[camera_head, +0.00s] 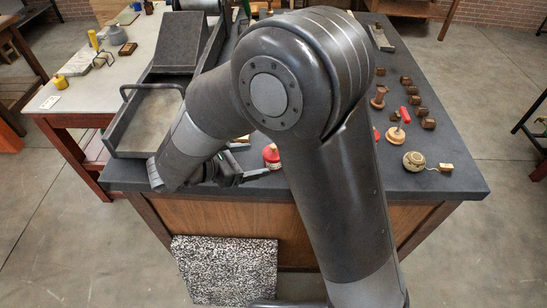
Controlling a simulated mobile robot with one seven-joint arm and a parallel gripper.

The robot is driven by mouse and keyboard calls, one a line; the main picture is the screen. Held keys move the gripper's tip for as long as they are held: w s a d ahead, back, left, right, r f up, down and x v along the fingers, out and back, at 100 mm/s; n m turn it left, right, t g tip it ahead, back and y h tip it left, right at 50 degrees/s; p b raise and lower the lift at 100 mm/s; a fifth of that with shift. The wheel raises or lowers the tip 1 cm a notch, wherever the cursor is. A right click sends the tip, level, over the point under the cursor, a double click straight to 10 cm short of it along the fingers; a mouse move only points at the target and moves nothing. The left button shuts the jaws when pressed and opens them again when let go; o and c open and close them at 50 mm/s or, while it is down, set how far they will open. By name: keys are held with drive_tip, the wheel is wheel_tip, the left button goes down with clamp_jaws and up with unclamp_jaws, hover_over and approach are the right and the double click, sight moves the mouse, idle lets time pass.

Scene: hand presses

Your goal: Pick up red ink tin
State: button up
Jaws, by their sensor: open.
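The red ink tin (271,157) is a small red can with a pale label, standing on the dark tabletop close to my arm. My gripper (254,176) is at the front left part of the table, low over its edge, with its fingers pointing right. The jaws are open and empty. The tin stands just beyond the fingertips, apart from them as far as I can see. My own arm hides the table to the right of the tin.
A dark press with a tray (148,122) stands left of my gripper. A pale side table (70,95) stands at left.

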sight(265, 157)
drive_tip(key=shift+a+f+n+t, duration=0.15)
drive_tip(key=shift+a+f+n, duration=0.1)
drive_tip(key=shift+a, duration=0.2)
drive_tip(key=shift+a+f+n+t, duration=0.15)
drive_tip(key=shift+a+f+n, duration=0.1)
drive_tip(key=shift+a, duration=0.2)
drive_tip(key=shift+w+f, duration=0.1)
drive_tip(key=x, duration=0.4)
drive_tip(key=shift+w+d+f, duration=0.1)
drive_tip(key=shift+w+d, duration=0.1)
drive_tip(key=shift+d, duration=0.1)
drive_tip(key=x, duration=0.5)
drive_tip(key=shift+w+d+f, duration=0.2)
drive_tip(key=shift+w+f, duration=0.05)
drive_tip(key=shift+f, duration=0.15)
drive_tip(key=c, duration=1.2)
